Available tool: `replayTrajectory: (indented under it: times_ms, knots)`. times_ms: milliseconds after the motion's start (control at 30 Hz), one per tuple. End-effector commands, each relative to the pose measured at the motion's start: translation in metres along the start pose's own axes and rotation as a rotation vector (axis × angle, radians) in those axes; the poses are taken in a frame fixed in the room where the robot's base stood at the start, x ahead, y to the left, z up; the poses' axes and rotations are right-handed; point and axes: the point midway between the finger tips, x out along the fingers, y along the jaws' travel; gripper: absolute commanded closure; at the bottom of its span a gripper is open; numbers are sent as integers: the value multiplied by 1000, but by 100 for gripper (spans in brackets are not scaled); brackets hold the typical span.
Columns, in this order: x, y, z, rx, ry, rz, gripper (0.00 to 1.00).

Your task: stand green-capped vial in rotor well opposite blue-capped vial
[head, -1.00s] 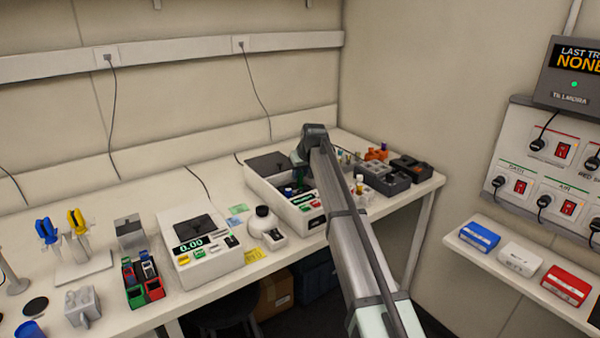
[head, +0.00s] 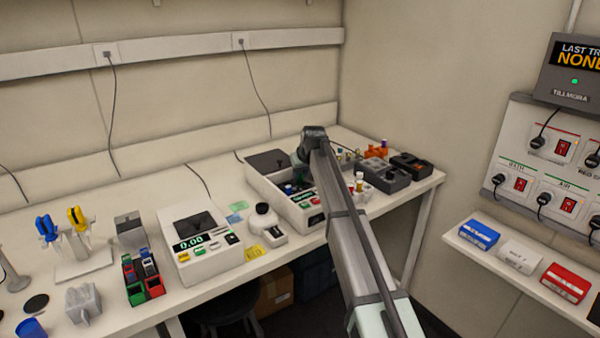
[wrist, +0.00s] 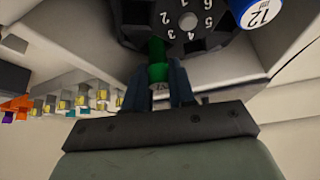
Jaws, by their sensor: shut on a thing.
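My gripper (wrist: 156,75) is shut on the green-capped vial (wrist: 157,70) in the wrist view, with a dark finger on each side of the green cap. The vial's far end meets the edge of the black numbered rotor (wrist: 190,38); I cannot tell whether it is inside a well. The blue-capped vial (wrist: 260,13), marked 12, is at the rotor's right side and cut by the frame edge. In the head view the blue cap (head: 289,189) shows inside the white centrifuge (head: 262,180), and my wrist hides much of the rotor.
A row of small vials (wrist: 80,101) and orange pieces (wrist: 18,104) lie to the left in the wrist view. Dark racks (head: 385,178) stand right of the centrifuge. A balance (head: 200,240) and a small white device (head: 266,226) stand to its left.

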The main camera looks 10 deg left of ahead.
Motion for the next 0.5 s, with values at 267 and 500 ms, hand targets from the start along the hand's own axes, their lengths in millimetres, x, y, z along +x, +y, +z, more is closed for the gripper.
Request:
replayTrajectory:
  times_ms: [267, 500]
  knots:
    - [6, 0, 4, 0, 0, 0, 93]
    - [7, 0, 4, 0, 0, 0, 93]
